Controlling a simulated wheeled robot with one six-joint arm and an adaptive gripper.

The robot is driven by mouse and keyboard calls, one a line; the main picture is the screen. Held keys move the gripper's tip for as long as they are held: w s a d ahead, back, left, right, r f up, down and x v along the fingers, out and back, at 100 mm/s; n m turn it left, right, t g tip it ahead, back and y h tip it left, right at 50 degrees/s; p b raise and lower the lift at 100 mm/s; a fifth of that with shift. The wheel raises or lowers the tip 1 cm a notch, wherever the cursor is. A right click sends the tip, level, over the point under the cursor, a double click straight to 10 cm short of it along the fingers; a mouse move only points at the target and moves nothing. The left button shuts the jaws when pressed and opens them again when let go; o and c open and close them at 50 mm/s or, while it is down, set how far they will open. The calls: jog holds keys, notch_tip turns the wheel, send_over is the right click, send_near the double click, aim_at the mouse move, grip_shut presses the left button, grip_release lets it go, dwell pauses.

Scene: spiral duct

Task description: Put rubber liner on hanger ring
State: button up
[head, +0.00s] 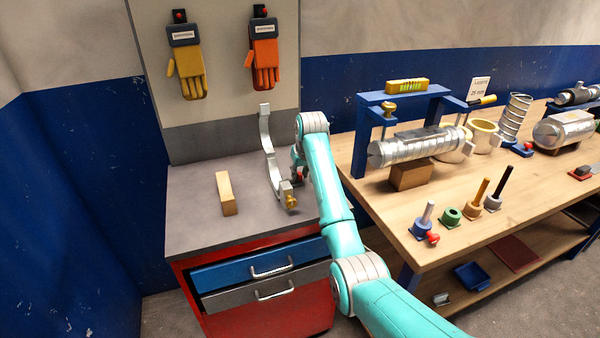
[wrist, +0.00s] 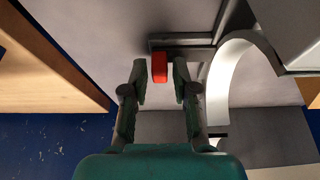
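The hanger ring (head: 267,135) is a pale open curved band standing on the grey cabinet top, with a brass knob at its lower end. Its curve also shows at the right of the wrist view (wrist: 222,85). My gripper (head: 298,174) is low over the cabinet top, just right of the ring. In the wrist view its two fingers (wrist: 160,80) are apart, with a small red block (wrist: 160,67) between the tips and slim gaps on both sides. A dark grey strip (wrist: 190,42) adjoins the red block. I cannot tell whether this is the rubber liner.
A wooden block (head: 226,193) stands on the cabinet top (head: 190,215), left of the ring. Gloves (head: 187,70) hang on the panel behind. The workbench (head: 375,205) at right holds a clamped metal duct (head: 420,146) and several upright tools. The cabinet's front left is clear.

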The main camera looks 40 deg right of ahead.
jog(key=shift+r, duration=0.1)
jog(key=v, duration=1.2)
jog(key=shift+r, duration=0.1)
dwell(0.4)
